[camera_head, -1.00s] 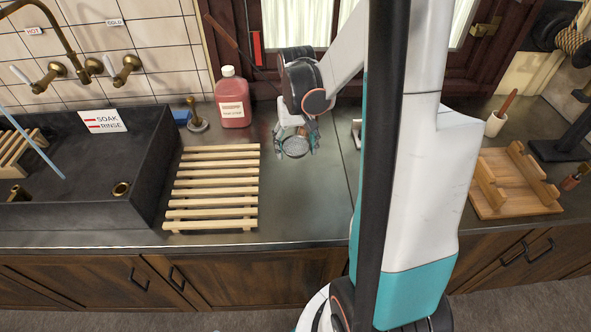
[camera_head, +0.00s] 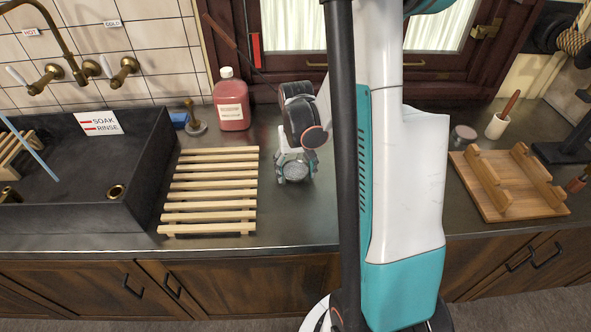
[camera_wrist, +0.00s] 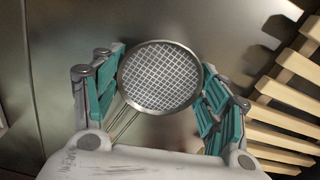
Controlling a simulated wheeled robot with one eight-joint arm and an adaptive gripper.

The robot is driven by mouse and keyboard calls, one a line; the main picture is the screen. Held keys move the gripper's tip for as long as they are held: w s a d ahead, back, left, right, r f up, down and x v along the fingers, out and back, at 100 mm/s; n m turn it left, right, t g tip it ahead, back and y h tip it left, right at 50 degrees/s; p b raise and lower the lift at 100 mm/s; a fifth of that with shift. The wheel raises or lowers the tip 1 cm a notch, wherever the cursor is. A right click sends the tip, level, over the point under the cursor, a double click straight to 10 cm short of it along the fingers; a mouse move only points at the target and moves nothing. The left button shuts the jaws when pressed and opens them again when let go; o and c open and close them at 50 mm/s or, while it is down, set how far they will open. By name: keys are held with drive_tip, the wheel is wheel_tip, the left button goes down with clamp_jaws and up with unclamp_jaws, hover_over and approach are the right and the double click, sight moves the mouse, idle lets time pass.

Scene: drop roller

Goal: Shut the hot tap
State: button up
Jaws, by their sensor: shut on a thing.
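The hot tap (camera_head: 45,79) is a brass tap with a white lever on the tiled wall at the left, under a HOT label (camera_head: 33,32). My gripper (camera_head: 293,172) is far to its right, low over the counter. In the wrist view, my gripper (camera_wrist: 160,95) is shut on a round mesh strainer (camera_wrist: 160,76) with a metal rim, held between teal finger pads. A thin pale-blue streak (camera_head: 30,148) slants into the sink; I cannot tell whether it is water. The spout's end is out of view.
The cold tap (camera_head: 122,72) is right of the hot one. The dark sink (camera_head: 140,165), slatted wooden rack (camera_head: 208,202), red soap bottle (camera_head: 231,108) and brass-handled plug (camera_head: 194,122) lie left of my gripper. A wooden stand (camera_head: 520,200) is at the right.

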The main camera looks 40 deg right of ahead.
drive_tip(key=shift+f, duration=0.2)
drive_tip(key=o, duration=1)
drive_tip(key=shift+r, duration=0.1)
